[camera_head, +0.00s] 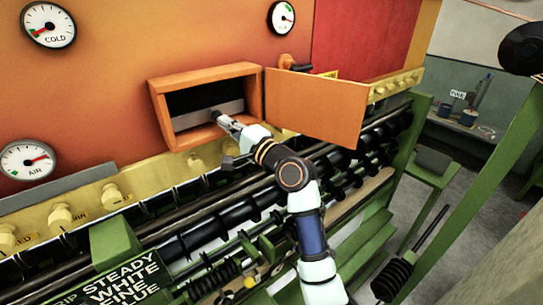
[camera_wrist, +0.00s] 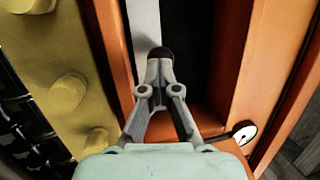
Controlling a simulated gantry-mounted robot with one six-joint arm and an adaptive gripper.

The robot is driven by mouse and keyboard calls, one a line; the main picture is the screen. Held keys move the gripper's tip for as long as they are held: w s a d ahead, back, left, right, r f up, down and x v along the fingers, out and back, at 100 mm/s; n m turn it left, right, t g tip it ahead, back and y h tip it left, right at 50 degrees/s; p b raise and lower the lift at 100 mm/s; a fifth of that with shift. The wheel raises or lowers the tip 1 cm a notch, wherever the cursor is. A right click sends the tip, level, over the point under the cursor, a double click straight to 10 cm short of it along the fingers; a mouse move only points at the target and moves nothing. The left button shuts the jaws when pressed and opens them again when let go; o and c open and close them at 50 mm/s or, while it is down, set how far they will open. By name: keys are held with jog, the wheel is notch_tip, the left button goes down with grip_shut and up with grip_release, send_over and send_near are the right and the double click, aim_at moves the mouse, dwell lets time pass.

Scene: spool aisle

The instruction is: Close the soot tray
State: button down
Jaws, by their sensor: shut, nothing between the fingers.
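An orange box frame (camera_head: 160,108) stands out from the orange wall, with a dark hollow inside. Its orange door (camera_head: 315,107) stands wide open to the right. A pale grey panel (camera_head: 190,120) lies low across the hollow. It looks like the soot tray, though no label shows. It is a pale strip in the wrist view (camera_wrist: 145,25). My gripper (camera_head: 217,117) is at the box's lower front edge, its tip at the opening. In the wrist view my gripper (camera_wrist: 160,55) is shut and empty, its dark tip overlapping the panel's edge; contact cannot be told.
A yellow ledge with knobs (camera_head: 60,215) runs below the box. Dark rollers (camera_head: 190,240) and green machine frames lie beneath my arm. Round gauges (camera_head: 48,24) are on the wall. A grey floor and bench (camera_head: 470,125) show at right.

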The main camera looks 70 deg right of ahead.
jog(key=shift+w+f, duration=0.1)
jog(key=shift+f, duration=0.15)
jog(key=shift+f, duration=0.1)
jog(key=b+v, duration=0.1)
jog(key=v, duration=1.3)
jog(key=shift+r+b, duration=0.3)
jog(key=shift+b, duration=0.05)
